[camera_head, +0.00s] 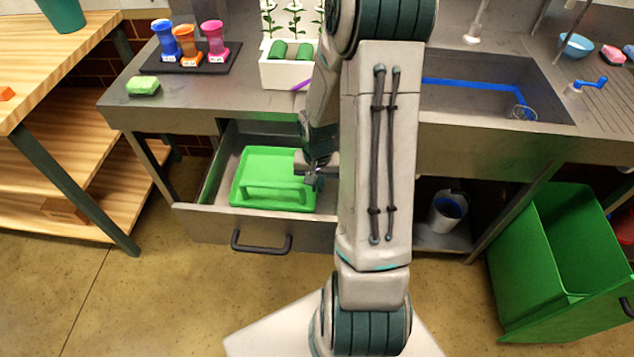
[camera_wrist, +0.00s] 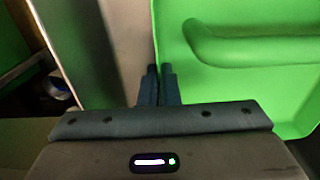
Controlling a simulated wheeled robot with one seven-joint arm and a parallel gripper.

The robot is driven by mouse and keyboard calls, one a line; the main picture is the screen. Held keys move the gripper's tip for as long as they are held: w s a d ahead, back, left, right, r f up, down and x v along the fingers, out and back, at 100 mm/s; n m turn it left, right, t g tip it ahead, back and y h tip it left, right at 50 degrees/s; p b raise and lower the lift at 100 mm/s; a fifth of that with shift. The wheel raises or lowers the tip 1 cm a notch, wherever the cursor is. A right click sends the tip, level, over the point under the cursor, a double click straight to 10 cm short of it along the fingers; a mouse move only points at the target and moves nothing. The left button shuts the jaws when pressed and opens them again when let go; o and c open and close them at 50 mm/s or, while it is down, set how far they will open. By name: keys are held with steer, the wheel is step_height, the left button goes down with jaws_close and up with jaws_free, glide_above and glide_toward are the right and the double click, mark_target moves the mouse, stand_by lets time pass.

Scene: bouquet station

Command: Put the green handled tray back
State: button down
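The green handled tray (camera_head: 272,166) sits in the open drawer (camera_head: 215,221), with its bar handle toward the drawer front. My gripper (camera_head: 312,178) is at the tray's right edge, partly hidden by my arm. In the wrist view the tray (camera_wrist: 235,85) fills the upper right, with its raised handle showing. My gripper's fingers (camera_wrist: 159,84) are close together there, with the tray's side edge running in between them. They look shut on that edge. The right end of the drawer is hidden behind my arm.
The counter (camera_head: 215,92) above holds a rack of colored vases (camera_head: 190,58), a green sponge (camera_head: 143,86) and a white planter box (camera_head: 287,72). A green bin (camera_head: 545,270) stands at right, a bucket (camera_head: 447,210) under the sink. A wooden shelf (camera_head: 80,205) is at left.

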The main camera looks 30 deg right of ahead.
steer(key=shift+f, duration=0.1)
steer(key=c, duration=2)
jaws_free()
steer(key=shift+f, duration=0.1)
steer(key=o, duration=0.3)
step_height(320, 180, up, 11)
steer(key=p, duration=0.1)
steer(key=shift+s+a+r+n+t, duration=0.45)
steer(key=shift+s+a+r+n, duration=0.65)
steer(key=shift+s+a+r, duration=1.05)
steer(key=shift+s+a+r+n+t, duration=0.4)
steer(key=shift+s+a+r+n, duration=0.7)
steer(key=shift+s+a+r, duration=1)
steer(key=shift+s+a+r+n+t, duration=0.45)
steer(key=shift+s+a+r+n, duration=0.65)
steer(key=shift+s+a+r, duration=1.05)
